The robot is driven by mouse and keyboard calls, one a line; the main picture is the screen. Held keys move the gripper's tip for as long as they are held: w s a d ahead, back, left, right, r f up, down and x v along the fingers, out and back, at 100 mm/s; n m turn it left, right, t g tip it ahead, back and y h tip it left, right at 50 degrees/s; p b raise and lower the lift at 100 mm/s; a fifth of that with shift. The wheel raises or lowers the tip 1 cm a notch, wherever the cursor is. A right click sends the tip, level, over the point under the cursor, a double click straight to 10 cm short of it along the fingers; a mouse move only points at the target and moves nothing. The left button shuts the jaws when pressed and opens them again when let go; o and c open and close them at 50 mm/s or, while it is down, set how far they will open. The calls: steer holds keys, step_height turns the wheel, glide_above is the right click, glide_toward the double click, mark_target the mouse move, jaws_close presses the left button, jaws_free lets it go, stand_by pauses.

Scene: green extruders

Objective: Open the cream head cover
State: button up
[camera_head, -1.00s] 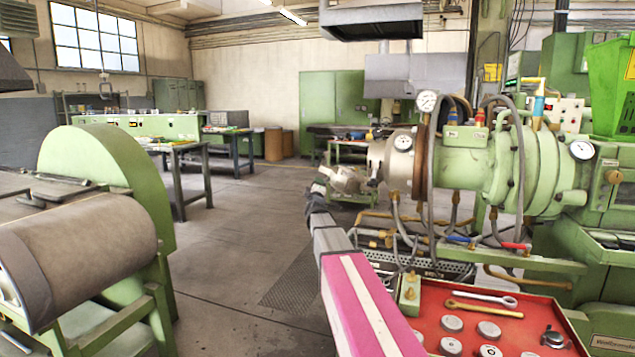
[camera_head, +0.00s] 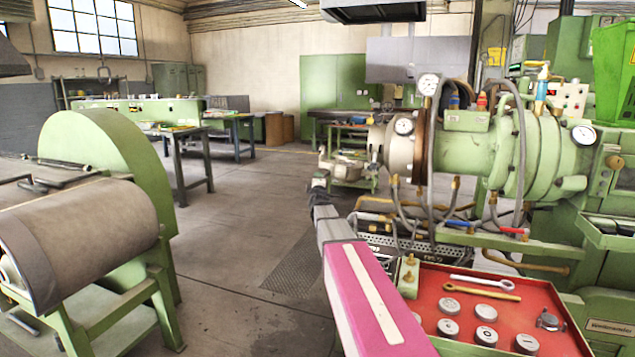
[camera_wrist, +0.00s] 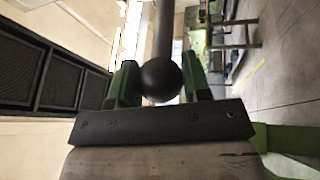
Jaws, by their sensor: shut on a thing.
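The cream head cover (camera_head: 346,170) stands out to the left of the cream extruder head (camera_head: 400,147), swung off its face as far as I can see. My gripper (camera_head: 320,180) is at the cover's left side, small and partly hidden by my own arm. In the wrist view my gripper (camera_wrist: 160,82) has its green fingers on either side of a dark ball knob (camera_wrist: 162,79) at the end of a grey rod (camera_wrist: 164,30). It is shut on this knob. How the rod joins the cover is hidden.
A red tray (camera_head: 470,312) with wrenches and round metal parts lies at the lower right. The green extruder (camera_head: 530,155) fills the right side. A green roller machine (camera_head: 110,160) stands at the left. The floor (camera_head: 235,240) between them is clear.

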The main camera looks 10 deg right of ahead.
steer(key=o, duration=1.3)
steer(key=shift+c, duration=0.2)
steer(key=v, duration=1)
steer(key=shift+s, duration=0.35)
steer(key=shift+a+f, duration=0.1)
steer(key=shift+f, duration=0.05)
